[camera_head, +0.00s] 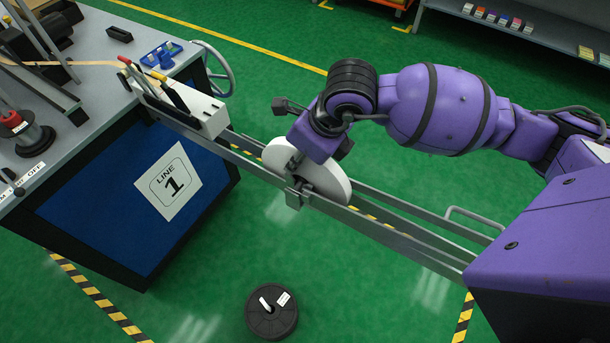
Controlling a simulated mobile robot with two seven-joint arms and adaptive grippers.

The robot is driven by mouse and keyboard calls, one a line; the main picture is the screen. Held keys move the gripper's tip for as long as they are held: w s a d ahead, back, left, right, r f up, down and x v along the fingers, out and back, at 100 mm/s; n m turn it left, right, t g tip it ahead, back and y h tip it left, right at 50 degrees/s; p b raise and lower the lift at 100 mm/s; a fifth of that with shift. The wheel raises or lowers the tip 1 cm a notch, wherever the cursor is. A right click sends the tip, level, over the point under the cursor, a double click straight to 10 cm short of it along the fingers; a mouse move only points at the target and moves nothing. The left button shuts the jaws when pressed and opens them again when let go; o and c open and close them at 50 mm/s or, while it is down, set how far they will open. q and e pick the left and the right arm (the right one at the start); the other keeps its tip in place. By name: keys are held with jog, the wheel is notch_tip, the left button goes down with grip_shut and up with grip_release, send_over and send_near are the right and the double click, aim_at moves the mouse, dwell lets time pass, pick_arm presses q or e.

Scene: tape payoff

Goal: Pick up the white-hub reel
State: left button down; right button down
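A white disc-shaped reel (333,181) stands on edge between the two long grey rails. Its hub is hidden, so I cannot tell the hub's colour. My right gripper (297,163) is at the reel's upper left face, below the purple wrist. Its fingers are mostly hidden, and I cannot tell whether they grip the reel. A black round reel (259,322) with a white centre piece and a white label lies on the green floor at the bottom middle. My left gripper is not in view.
The rails (400,237) run from a grey-topped bench (95,75) at left down to the right. A small grey bracket (296,196) sits on them beside the white reel. Floor around the black reel is clear.

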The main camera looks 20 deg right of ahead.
jog(key=shift+r, duration=0.2)
notch_tip(320, 180, up, 18)
dwell(0.9)
